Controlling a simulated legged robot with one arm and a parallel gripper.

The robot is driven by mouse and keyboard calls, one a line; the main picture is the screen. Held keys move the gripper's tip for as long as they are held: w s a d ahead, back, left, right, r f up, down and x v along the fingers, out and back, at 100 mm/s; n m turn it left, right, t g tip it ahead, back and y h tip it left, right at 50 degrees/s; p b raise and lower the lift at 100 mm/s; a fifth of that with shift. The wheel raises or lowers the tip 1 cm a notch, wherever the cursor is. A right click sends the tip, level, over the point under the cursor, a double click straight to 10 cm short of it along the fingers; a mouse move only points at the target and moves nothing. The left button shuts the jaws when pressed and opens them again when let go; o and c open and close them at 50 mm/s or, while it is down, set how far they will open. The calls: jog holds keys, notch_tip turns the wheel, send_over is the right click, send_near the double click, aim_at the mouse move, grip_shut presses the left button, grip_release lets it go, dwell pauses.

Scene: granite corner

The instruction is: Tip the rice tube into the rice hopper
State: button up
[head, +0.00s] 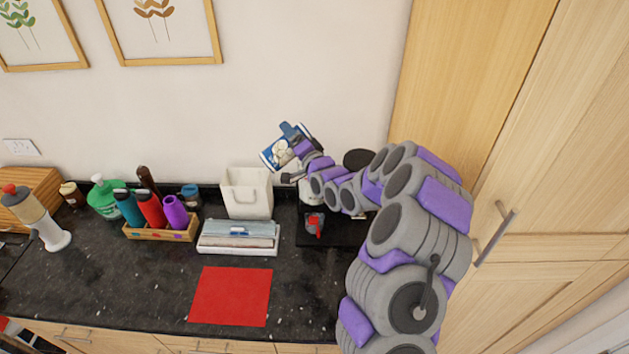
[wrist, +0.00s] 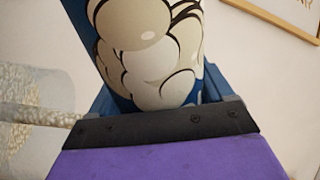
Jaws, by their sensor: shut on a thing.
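The rice tube (head: 277,154), blue and white with a printed rice picture, is held tilted in the air by my gripper (head: 294,138), above the back of the counter near the wall. In the wrist view the tube (wrist: 150,50) sits between the blue fingers of my gripper (wrist: 155,100), which are shut on it. What seems to be the rice hopper (head: 311,190), pale with a red-and-grey spout part below, stands under my wrist and is partly hidden. A see-through, speckled shape (wrist: 35,100) beside the tube in the wrist view may be its grain-filled body.
A white bin (head: 247,195) and a white holder (head: 238,238) with flat packets stand left of the hopper. A wooden caddy (head: 163,231) holds coloured bottles. A red mat (head: 231,296) lies in front. A tall wooden cupboard (head: 465,75) bounds the right.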

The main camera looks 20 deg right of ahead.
jog(key=shift+f, duration=0.1)
dwell(0.4)
jog(key=shift+f+m, duration=0.15)
jog(key=shift+m, duration=0.25)
jog(key=shift+f, duration=0.1)
jog(key=shift+d+f+m+b, duration=0.1)
jog(key=shift+f+m+b, duration=0.1)
jog(key=shift+m+b, duration=0.2)
jog(key=shift+f, duration=0.15)
dwell(0.4)
jog(key=shift+d+f+m, duration=0.1)
jog(key=shift+f+m, duration=0.1)
jog(key=shift+m, duration=0.3)
jog(key=shift+b, duration=0.3)
jog(key=shift+a+r+n+b, duration=0.15)
jog(key=shift+r+n+b, duration=0.3)
jog(key=shift+r+n, duration=0.35)
jog(key=shift+a+r+n+b, duration=0.1)
jog(key=shift+r+n+b, duration=0.3)
jog(key=shift+r+n, duration=0.4)
